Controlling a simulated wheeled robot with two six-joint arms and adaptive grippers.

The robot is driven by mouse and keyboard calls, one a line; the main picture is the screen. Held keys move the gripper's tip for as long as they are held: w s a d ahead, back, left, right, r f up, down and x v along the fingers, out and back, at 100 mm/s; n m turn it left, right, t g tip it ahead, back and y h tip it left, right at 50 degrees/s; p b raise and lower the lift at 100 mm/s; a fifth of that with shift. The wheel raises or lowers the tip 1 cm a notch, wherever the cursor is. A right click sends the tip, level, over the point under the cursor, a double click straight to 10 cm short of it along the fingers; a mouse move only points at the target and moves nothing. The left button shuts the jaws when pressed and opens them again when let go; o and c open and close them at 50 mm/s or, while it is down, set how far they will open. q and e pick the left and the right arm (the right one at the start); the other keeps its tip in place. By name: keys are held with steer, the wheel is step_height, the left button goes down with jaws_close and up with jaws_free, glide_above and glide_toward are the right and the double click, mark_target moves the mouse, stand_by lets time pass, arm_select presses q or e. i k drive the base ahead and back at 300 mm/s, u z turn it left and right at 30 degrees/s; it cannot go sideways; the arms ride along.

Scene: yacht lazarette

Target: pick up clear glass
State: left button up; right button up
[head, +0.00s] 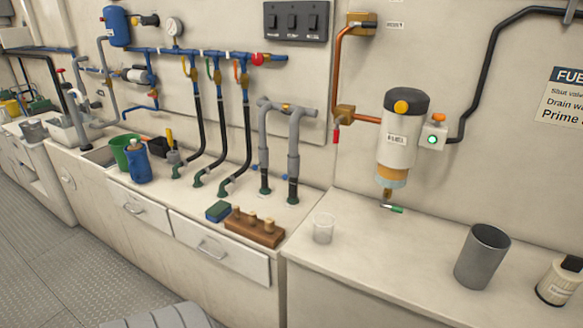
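The clear glass (323,228) is a small see-through cup. It stands upright near the left end of the right-hand white counter (400,255), close to the step up from the left counter. Nothing touches it. Neither my left nor my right gripper shows in the head view, so their positions and states are hidden.
A dark grey cup (482,256) and a white filter canister (559,281) stand to the right. A fuel filter (399,140) hangs above the counter, over a small green-handled valve (390,208).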

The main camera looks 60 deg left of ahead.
mark_target(323, 223)
steer(key=k, duration=0.2)
steer(key=u, duration=1.2)
